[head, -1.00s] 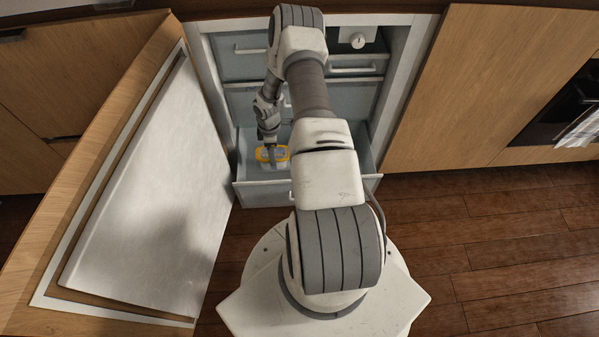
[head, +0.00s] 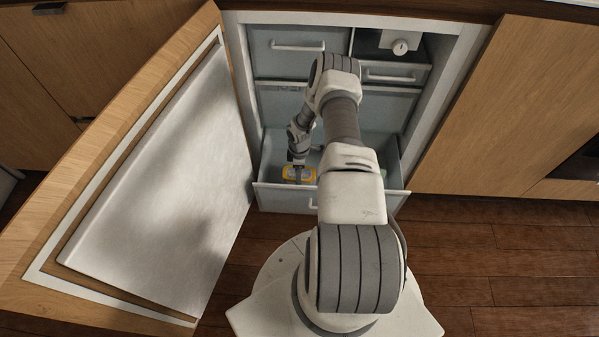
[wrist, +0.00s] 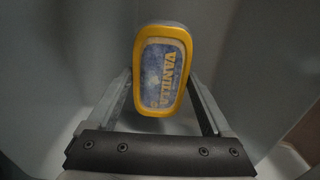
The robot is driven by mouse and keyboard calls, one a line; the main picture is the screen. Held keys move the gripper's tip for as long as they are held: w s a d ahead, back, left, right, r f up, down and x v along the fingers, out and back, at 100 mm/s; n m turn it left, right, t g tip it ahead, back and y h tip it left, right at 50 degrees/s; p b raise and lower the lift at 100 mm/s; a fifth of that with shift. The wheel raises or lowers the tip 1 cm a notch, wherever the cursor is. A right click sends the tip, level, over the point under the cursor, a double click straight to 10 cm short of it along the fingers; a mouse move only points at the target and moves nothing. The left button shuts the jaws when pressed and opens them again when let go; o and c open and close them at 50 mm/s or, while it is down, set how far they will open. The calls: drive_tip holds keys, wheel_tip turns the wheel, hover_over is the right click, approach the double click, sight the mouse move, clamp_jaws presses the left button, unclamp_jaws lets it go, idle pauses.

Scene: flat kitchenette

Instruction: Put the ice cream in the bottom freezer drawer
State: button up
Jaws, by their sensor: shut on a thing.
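The ice cream (wrist: 162,72) is a tub with a yellow-rimmed lid marked VANILLA. In the wrist view it sits between the two fingers of my gripper (wrist: 162,95), which is shut on it. In the head view the ice cream (head: 299,175) shows as a small yellow shape below my gripper (head: 297,165), inside the pulled-out bottom freezer drawer (head: 282,199), near its front wall and left of its middle. I cannot tell whether the tub touches the drawer floor. My arm hides part of the drawer's right half.
The freezer door (head: 160,180) stands wide open on the left. A wooden cabinet front (head: 510,110) is to the right. The wooden floor (head: 480,260) at right is clear.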

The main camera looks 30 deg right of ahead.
drive_tip(key=shift+f, duration=0.1)
drive_tip(key=o, duration=1.4)
